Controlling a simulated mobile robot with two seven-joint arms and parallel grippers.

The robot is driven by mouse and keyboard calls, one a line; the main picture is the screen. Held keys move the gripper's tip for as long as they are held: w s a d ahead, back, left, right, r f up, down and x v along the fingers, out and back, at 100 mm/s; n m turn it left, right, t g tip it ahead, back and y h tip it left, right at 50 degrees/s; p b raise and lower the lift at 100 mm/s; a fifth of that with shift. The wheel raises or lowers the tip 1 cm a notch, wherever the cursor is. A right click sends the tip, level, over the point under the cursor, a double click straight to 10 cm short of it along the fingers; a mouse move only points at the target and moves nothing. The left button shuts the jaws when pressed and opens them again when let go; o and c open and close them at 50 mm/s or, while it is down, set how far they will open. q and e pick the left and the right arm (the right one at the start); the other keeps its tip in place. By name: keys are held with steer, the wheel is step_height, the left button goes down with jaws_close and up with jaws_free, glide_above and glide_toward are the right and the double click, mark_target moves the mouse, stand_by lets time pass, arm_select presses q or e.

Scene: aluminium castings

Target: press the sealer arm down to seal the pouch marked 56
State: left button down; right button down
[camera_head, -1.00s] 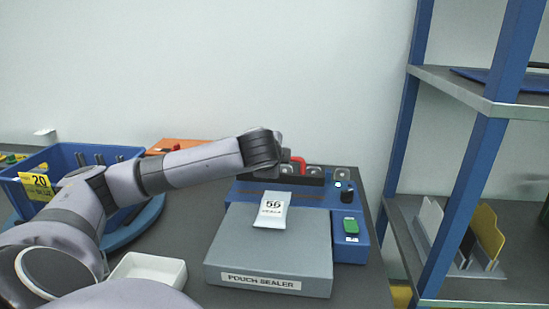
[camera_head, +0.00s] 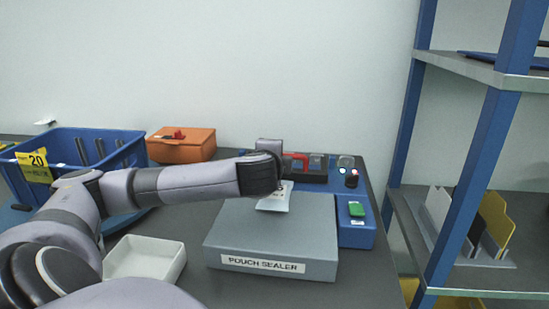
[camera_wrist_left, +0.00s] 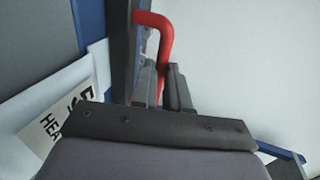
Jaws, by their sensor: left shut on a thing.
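The pouch sealer (camera_head: 300,225) stands on the table with a blue base and a grey front platform. The white pouch (camera_head: 272,203) lies on it, its far end toward the dark sealer arm (camera_head: 318,176); my wrist hides most of its label. In the left wrist view the pouch (camera_wrist_left: 30,105) shows part of its label, beside the dark bar. My left gripper (camera_wrist_left: 163,88) is shut on the red handle (camera_wrist_left: 160,25) of the sealer arm. In the head view the handle (camera_head: 300,156) shows just past my wrist, which hides the fingertips. My right gripper is out of view.
A blue crate (camera_head: 120,155) marked 20 stands left, behind my arm. An orange case (camera_head: 190,150) is at the back, and a white tray (camera_head: 145,260) lies left of the sealer. A blue-framed shelf (camera_head: 455,200) stands at the right. A green button (camera_head: 356,209) is on the sealer's right side.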

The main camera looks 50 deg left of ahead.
arm_select(q)
steer(key=shift+s+d+f, duration=0.1)
steer(key=shift+f, duration=0.4)
steer(key=c, duration=1.1)
jaws_free()
steer(key=shift+r, duration=0.1)
steer(key=shift+r, duration=0.1)
steer(key=shift+v, duration=3.5)
